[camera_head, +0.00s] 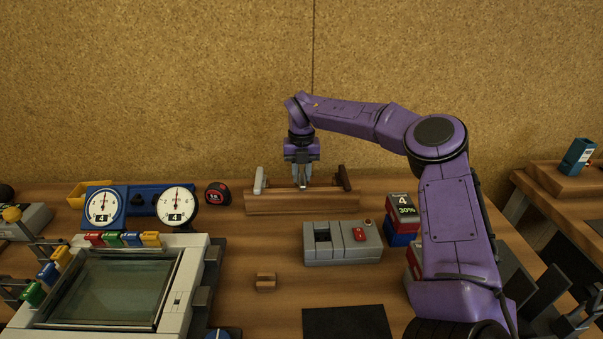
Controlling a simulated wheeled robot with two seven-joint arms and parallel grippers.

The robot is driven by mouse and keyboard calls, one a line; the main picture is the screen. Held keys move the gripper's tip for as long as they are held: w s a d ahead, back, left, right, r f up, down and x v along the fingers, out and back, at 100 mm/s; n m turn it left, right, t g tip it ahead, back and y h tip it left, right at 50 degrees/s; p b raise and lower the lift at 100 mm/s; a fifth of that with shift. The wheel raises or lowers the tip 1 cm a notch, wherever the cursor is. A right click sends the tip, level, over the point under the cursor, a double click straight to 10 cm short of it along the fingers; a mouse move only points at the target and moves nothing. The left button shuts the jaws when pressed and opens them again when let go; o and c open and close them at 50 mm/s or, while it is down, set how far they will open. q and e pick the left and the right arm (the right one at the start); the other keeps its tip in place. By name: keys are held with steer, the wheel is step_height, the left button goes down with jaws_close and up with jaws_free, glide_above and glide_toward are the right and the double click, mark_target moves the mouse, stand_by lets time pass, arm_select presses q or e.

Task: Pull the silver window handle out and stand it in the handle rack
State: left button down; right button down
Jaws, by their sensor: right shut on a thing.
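My right gripper (302,183) points straight down over the middle of the wooden handle rack (301,205) at the back of the bench. It is shut on a small silver piece, which I take to be the silver window handle (303,187). The handle is mostly hidden between the fingers. Its lower end is at the rack's top; I cannot tell whether it is seated. A pale handle (260,180) stands at the rack's left end and a dark brown one (344,178) at its right end. The glass frame (190,290) lies at the front left. My left gripper is not in view.
Two dials (175,205) and a tape measure (217,193) stand left of the rack. A grey box with a red switch (343,243), a small wooden block (266,282) and a black mat (347,322) lie in front. Display boxes (403,207) stand right, beside my arm.

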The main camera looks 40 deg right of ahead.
steer(key=shift+f, duration=0.35)
steer(key=c, duration=0.8)
jaws_free()
step_height(320, 180, up, 11)
steer(key=shift+f+b, duration=0.2)
steer(key=shift+b, duration=0.4)
